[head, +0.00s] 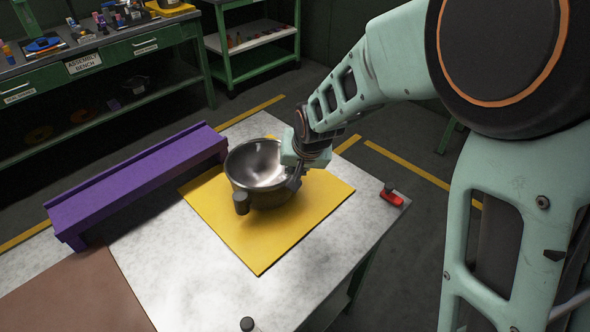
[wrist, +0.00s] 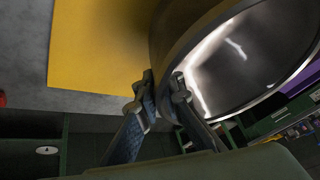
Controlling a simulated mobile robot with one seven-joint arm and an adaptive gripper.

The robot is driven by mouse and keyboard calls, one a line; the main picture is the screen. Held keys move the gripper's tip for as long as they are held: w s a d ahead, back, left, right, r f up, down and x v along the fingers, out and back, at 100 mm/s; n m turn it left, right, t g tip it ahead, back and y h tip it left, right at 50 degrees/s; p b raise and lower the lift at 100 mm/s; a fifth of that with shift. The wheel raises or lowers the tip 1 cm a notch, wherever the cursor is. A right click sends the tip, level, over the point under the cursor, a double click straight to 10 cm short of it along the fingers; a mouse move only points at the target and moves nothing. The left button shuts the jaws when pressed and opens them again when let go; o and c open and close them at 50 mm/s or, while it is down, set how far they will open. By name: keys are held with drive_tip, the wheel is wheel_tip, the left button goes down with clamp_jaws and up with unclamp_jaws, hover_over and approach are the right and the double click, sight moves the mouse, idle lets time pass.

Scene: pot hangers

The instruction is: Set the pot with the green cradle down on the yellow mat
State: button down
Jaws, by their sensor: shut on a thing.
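The pot (head: 258,165) is a round, shiny metal vessel with dark stubby handles. It is over the yellow mat (head: 265,240), with its open mouth up and slightly tilted. I cannot tell whether its base touches the mat. My gripper (head: 297,178) is shut on the pot's right side. In the wrist view, my gripper's fingers (wrist: 165,92) pinch the pot (wrist: 235,65) at its wall, and the yellow mat (wrist: 95,45) shows beyond. I cannot make out a green cradle on the pot.
A long purple rack (head: 140,180) stands left of the mat. A brown panel (head: 75,300) lies at the front left. A small red object (head: 392,197) is at the table's right edge. A green assembly bench (head: 100,55) with tools stands behind. Grey tabletop around the mat is mostly clear.

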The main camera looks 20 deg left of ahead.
drive_tip(key=c, duration=2.1)
unclamp_jaws()
drive_tip(key=shift+o, duration=0.6)
drive_tip(key=shift+f, duration=0.15)
drive_tip(key=s+d+r+p, duration=0.1)
drive_tip(key=s+r+p, duration=0.1)
drive_tip(key=r, duration=0.8)
drive_tip(key=s+d+r+p, duration=0.2)
drive_tip(key=r+p, duration=0.3)
drive_tip(key=r, duration=0.6)
drive_tip(key=shift+s, duration=0.4)
drive_tip(key=shift+d, duration=0.15)
